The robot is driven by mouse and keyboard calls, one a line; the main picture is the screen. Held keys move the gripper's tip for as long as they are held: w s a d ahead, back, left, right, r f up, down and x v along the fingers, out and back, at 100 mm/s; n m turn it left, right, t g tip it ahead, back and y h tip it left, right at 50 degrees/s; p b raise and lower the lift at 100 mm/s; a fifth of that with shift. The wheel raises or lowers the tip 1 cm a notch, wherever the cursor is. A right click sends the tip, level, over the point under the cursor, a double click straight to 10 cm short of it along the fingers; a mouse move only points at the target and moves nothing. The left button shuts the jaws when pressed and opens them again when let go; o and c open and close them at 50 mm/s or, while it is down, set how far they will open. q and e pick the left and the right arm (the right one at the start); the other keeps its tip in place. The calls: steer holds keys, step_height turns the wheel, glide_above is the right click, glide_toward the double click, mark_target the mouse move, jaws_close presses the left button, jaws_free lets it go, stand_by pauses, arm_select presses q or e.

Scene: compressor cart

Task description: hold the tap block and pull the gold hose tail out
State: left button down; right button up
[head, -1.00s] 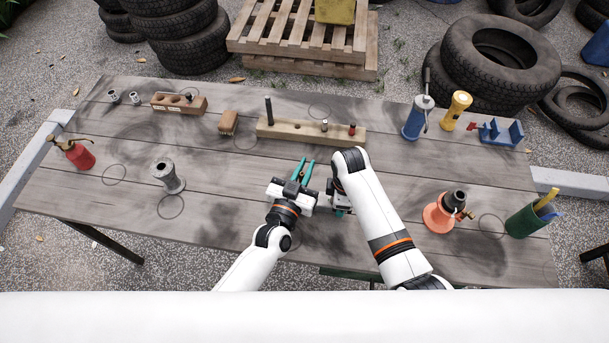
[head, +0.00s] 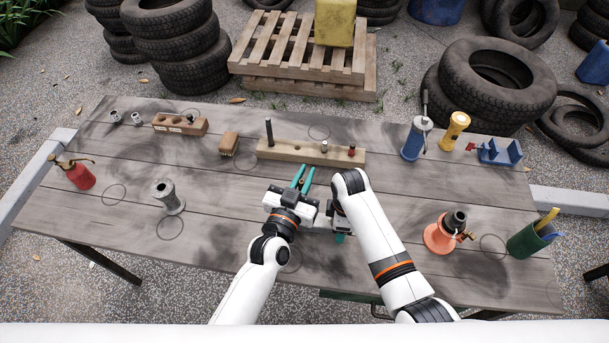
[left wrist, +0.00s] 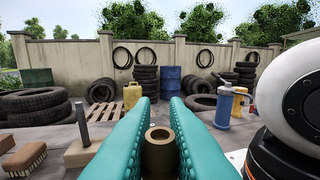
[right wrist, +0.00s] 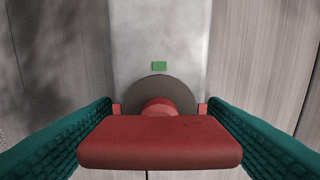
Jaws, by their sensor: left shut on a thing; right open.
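A dull gold tube, which looks like the gold hose tail (left wrist: 158,150), stands between the teal fingers of my left gripper (head: 304,178), its open round end showing in the left wrist view. The left fingers are shut on it. In the right wrist view a red lever (right wrist: 160,142) sits over a round dark disc (right wrist: 160,92) and a grey block, likely the tap block (right wrist: 160,30), with a small green mark. My right gripper (right wrist: 160,106) is open, one finger on each side of the lever. In the head view my arms hide the block and any joint with the tube.
A wooden board (head: 285,150) with pegs lies beyond my grippers. A brush (head: 229,143), a grey spool (head: 168,197) and a red oil can (head: 76,174) are at left. An orange-based fitting (head: 440,238) and a green cup (head: 525,238) stand at right. The front left tabletop is clear.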

steer(key=shift+r, duration=0.1)
step_height(320, 180, up, 12)
stand_by(0.5)
